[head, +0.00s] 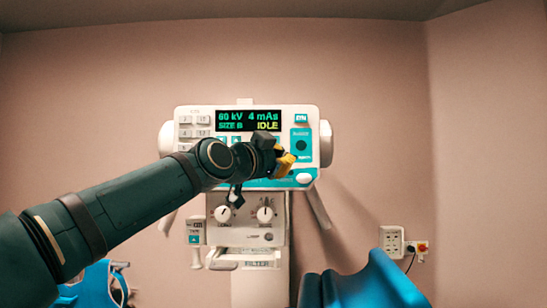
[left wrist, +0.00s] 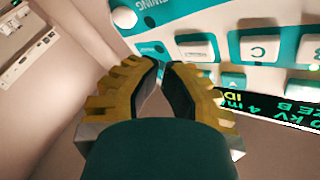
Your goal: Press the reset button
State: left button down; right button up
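The control console (head: 187,148) hangs on the wall ahead, with a lit display (head: 248,120) reading 60 kV, 4 mAs, SIZE B, IDLE. I cannot read a reset label on any button. A white oval button (head: 304,178) is at its lower right; a white round button (left wrist: 124,18) shows in the left wrist view. My left gripper (head: 287,162) is in front of the console's lower right and hides some keys. In the left wrist view its yellow fingers (left wrist: 161,66) converge almost to touching, with nothing between them. Contact with the panel cannot be told. My right gripper is not in view.
Below the console is a panel with two round knobs (head: 266,214). A handset-like box (head: 195,231) hangs to its left. Blue padded furniture (head: 370,286) stands at the bottom right, and more blue (head: 92,285) at the bottom left. A wall socket (head: 392,241) is at the right.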

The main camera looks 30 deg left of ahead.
pick_arm(q)
jog(key=shift+s, duration=0.1)
jog(key=shift+s+d, duration=0.7)
jog(key=shift+s, duration=0.35)
jog(key=shift+s+d, duration=0.65)
jog(key=shift+s, duration=0.35)
